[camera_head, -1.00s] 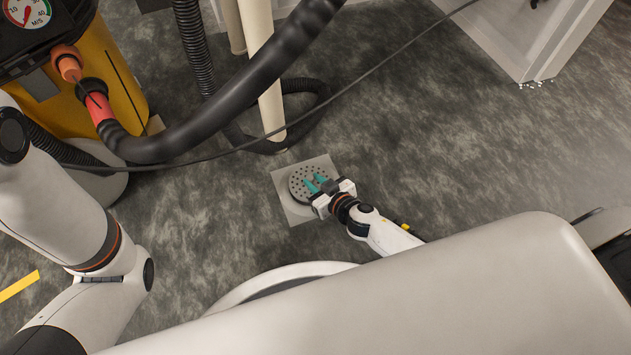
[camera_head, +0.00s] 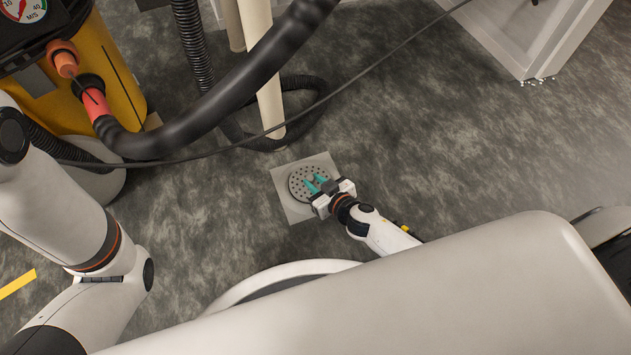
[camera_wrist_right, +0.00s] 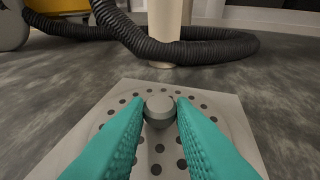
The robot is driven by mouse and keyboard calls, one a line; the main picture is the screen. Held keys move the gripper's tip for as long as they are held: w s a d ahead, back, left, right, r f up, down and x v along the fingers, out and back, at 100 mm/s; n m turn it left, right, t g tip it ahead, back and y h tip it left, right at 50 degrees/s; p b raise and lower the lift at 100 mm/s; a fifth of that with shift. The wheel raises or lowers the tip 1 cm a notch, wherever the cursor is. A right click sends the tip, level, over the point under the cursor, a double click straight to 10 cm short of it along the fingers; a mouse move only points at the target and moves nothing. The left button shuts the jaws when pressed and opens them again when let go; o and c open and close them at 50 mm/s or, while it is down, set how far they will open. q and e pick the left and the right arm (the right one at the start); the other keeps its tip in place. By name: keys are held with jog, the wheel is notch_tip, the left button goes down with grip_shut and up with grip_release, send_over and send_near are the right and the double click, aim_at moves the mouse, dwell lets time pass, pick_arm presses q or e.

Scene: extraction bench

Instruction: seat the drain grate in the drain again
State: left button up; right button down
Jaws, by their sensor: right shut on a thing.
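The drain grate (camera_head: 301,192) is a round grey disc with several holes. It lies at the middle of the square pale drain plate (camera_head: 287,205) on the floor, and looks about flat; I cannot tell whether it sits fully down in the drain. My right gripper (camera_head: 316,183) reaches it from the lower right. In the right wrist view its teal fingers (camera_wrist_right: 160,120) are shut on the grate's grey centre knob (camera_wrist_right: 159,105). The plate also shows there (camera_wrist_right: 122,92). My left arm shows at the left of the head view, but its gripper is out of view.
A cream pipe (camera_head: 270,100) stands just behind the drain. A black hose (camera_head: 230,90) and a thin cable (camera_head: 350,88) cross above the floor. A yellow machine (camera_head: 120,80) stands at the back left. The floor right of the drain is clear.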

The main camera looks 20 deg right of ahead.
jog(key=shift+f, duration=0.4)
jog(key=c, duration=1.1)
grip_release()
jog(key=shift+r, duration=0.1)
jog(key=shift+c, duration=0.2)
notch_tip(320, 180, up, 2)
jog(key=shift+r+p, duration=0.1)
jog(key=shift+p, duration=0.7)
jog(key=shift+w+f+b, duration=0.1)
jog(key=shift+f+b, duration=0.1)
jog(key=shift+b, duration=0.25)
jog(key=w+d+r+m+h+p, duration=0.1)
jog(key=r+p, duration=0.5)
jog(key=r, duration=0.8)
jog(key=w+d+r+m+h+p, duration=0.2)
jog(key=r+p, duration=0.5)
jog(key=r, duration=0.7)
jog(key=shift+w+d+t+h, duration=0.15)
jog(key=shift+t+h, duration=0.15)
jog(key=shift+t, duration=0.1)
